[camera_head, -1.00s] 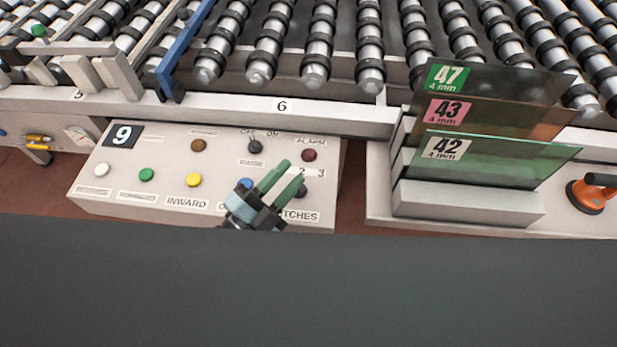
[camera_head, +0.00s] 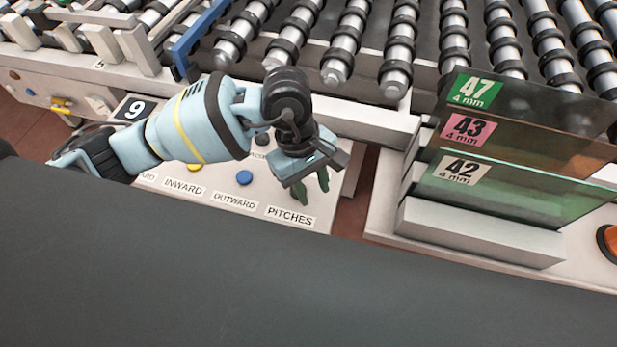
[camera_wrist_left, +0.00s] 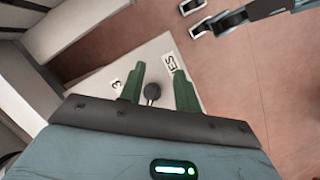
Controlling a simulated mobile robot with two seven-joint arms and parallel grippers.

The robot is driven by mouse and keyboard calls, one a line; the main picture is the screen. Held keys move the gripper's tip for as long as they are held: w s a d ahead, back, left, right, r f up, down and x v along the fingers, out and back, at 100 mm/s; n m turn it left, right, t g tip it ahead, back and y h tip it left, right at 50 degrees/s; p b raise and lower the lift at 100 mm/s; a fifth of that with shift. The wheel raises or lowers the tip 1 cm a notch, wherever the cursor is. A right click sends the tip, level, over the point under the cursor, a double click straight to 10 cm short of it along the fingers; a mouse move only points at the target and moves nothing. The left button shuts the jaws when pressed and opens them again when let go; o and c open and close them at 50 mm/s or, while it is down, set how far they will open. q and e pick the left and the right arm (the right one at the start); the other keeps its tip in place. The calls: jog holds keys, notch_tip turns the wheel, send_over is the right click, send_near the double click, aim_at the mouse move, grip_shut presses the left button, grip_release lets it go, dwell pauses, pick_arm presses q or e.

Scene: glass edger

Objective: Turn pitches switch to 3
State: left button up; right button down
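The pitches switch is a dark round knob (camera_wrist_left: 152,91) on the white control panel (camera_head: 225,187), beside a printed 3 (camera_wrist_left: 116,84). In the left wrist view it sits between the two green fingers of my left gripper, with a gap on each side. The left gripper (camera_head: 311,187) is open and points down at the panel's right end, above the PITCHES label (camera_head: 290,216). In the head view the gripper hides the knob. I cannot tell which way the knob points. My right gripper is not identifiable in either view.
A blue button (camera_head: 244,178) is left of the gripper on the panel. Glass sheets (camera_head: 520,150) stand in a white rack (camera_head: 480,234) to the right. Rollers (camera_head: 345,40) lie behind. A grey jointed part (camera_wrist_left: 255,12) shows at the wrist view's top right.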

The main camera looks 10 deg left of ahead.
pick_arm(q)
jog(key=w+a+t+y, duration=0.1)
jog(key=w+a, duration=0.1)
jog(key=w+a+r+y, duration=0.1)
jog(key=w+a, duration=0.1)
jog(key=shift+r+m+t+y, duration=0.15)
jog(key=shift+m+t+y, duration=0.15)
jog(key=shift+m+t, duration=0.1)
jog(key=shift+f, duration=3.95)
grip_shut()
